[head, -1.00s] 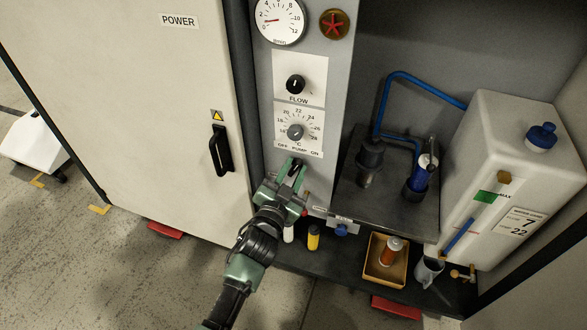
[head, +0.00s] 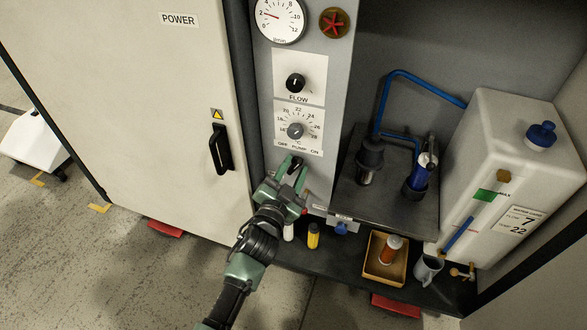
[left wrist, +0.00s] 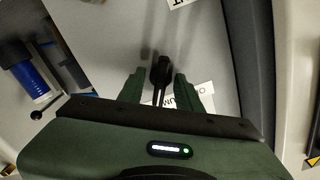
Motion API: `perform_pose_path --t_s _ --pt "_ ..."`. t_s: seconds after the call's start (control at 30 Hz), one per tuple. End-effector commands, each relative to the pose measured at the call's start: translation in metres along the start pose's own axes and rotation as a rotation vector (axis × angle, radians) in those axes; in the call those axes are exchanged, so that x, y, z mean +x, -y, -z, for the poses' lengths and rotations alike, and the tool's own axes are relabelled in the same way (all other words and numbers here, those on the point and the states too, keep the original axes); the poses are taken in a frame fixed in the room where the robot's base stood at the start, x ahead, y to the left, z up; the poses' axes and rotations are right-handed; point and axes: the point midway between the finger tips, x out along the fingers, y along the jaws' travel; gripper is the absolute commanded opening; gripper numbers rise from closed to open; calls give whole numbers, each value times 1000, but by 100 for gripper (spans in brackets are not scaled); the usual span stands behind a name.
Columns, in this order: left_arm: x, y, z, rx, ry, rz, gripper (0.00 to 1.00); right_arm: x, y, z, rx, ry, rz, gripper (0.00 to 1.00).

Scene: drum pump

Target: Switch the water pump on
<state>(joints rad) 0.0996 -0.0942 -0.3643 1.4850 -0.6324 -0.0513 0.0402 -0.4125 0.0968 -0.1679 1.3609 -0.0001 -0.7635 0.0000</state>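The pump switch (left wrist: 161,72) is a black-tipped lever with a metal stem, seen in the left wrist view. It stands on the grey panel beside the partly covered pump label (left wrist: 186,105). In the head view the "OFF PUMP ON" label (head: 298,147) shows just above my left gripper (head: 292,171). My left gripper is open at the panel, and in the wrist view its fingers (left wrist: 160,92) stand on either side of the lever. I cannot tell whether a finger touches it. The gauge (head: 280,17) needle points near 2. My right gripper is not in view.
A flow knob (head: 296,83) and temperature knob (head: 295,130) sit above the label. A cabinet door with a black handle (head: 221,150) is at left. The pump shelf, a white tank (head: 510,170) and a tan tray (head: 374,270) are at right.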

Motion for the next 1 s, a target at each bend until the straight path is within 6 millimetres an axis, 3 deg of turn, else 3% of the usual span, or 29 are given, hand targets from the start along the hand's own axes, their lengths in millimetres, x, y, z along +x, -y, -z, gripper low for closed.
perform_pose_path --t_s 0.23,0.63,1.0 --pt "-8 0 0 0 0 0 35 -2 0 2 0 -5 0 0" --pt "-70 0 0 -1 2 -1 35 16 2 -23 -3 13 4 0" --pt "-78 0 0 0 0 0 35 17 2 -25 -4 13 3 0"
